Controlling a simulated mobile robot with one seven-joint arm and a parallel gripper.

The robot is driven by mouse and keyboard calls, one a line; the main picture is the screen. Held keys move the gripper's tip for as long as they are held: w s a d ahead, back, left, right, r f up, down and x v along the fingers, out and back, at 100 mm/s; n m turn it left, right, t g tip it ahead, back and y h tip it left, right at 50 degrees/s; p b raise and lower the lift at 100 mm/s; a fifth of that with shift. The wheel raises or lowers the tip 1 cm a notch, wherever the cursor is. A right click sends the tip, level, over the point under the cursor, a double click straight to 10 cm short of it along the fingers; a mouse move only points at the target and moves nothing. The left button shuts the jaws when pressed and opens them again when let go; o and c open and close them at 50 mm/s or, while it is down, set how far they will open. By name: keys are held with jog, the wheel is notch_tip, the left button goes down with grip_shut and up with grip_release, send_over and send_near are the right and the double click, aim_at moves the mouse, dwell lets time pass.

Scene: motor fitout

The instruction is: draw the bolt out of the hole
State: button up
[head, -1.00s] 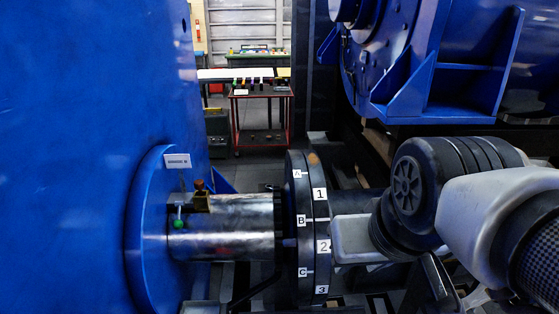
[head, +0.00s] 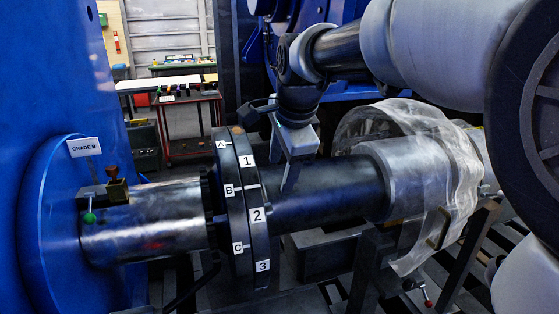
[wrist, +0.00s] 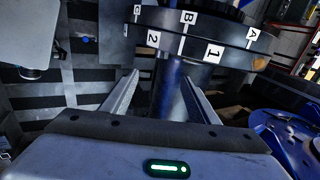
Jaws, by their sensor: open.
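Two dark coupling flanges stand face to face, the left one lettered A, B, C (head: 229,205) and the right one numbered 1, 2, 3 (head: 254,225); both also show in the wrist view. A small pale stub that may be the bolt (head: 218,218) shows at the left flange's face near B; its hole is hidden. My gripper (head: 289,188) points down by the dark shaft, just right of the numbered flange. In the wrist view the fingers (wrist: 160,65) are spread, with the shaft visible between them and nothing clearly held.
A blue housing with a "GRADE B" tag (head: 84,147) stands left. A red cart (head: 190,125) stands behind.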

jog(key=b, duration=0.1)
send_near(271, 207)
jog(key=x, duration=1)
jog(key=shift+d, duration=0.1)
